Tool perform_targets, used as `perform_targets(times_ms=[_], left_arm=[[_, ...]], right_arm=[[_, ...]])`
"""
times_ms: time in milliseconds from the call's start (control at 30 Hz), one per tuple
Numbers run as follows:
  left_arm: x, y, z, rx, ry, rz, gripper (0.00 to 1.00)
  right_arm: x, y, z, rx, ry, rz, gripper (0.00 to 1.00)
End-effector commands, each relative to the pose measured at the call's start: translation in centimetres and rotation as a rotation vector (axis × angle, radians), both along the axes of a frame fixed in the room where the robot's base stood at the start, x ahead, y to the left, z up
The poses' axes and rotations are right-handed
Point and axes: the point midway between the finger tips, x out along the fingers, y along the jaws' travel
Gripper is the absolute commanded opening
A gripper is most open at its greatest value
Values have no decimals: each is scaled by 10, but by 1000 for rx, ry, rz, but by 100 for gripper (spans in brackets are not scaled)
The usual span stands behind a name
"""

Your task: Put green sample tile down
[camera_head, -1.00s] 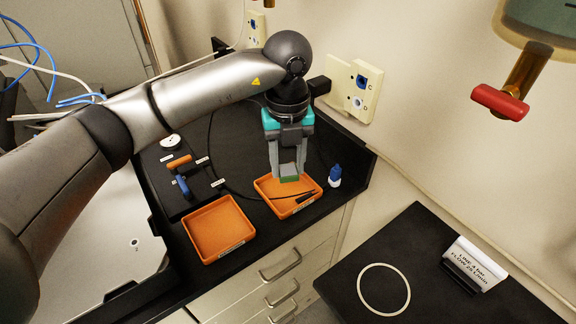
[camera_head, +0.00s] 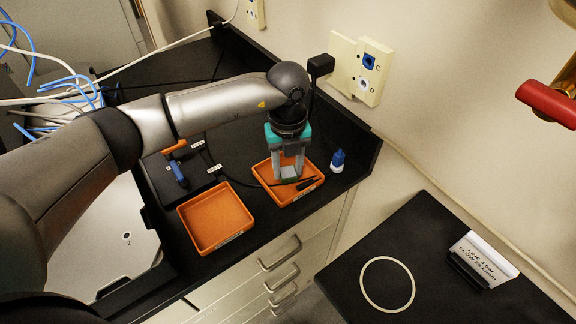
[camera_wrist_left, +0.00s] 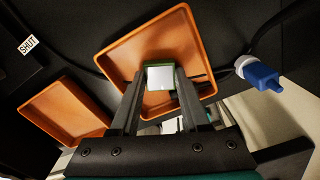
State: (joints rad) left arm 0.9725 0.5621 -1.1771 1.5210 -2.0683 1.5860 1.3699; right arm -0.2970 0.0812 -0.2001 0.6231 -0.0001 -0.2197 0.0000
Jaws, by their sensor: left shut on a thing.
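My left gripper (camera_head: 288,178) points down into the right-hand orange tray (camera_head: 262,172) on the black bench. It is shut on the green sample tile, of which a thin green edge (camera_head: 289,180) shows between the fingertips. In the left wrist view the tile (camera_wrist_left: 160,77) has a pale square top with a green rim, between the two fingers (camera_wrist_left: 158,88). It is over the floor of the tray (camera_wrist_left: 190,35). I cannot tell whether the tile touches that floor. My right gripper is not in view.
An empty orange tray (camera_head: 216,222) stands to the left. A dark cable runs past the trays. Blue and orange handles (camera_head: 178,172) lie behind. A wall socket plate (camera_head: 361,68) is behind the bench.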

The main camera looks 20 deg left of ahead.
Motion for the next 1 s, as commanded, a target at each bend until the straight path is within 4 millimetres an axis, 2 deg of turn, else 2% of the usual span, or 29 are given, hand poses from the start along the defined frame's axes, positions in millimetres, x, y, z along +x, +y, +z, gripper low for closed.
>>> perform_targets(times_ms=[367, 400, 633, 867, 1000], left_arm=[[0, 0, -5, 0, -1, 0, 0], [0, 0, -5, -1, -2, 0, 49], [0, 0, -4, -1, 0, 0, 75], [0, 0, -4, -1, -2, 0, 76], [1, 0, 4, -2, -3, 0, 76]], right_arm=[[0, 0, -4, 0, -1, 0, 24], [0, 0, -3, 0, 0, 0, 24], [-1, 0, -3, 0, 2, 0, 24], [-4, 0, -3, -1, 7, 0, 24], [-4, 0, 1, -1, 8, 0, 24]])
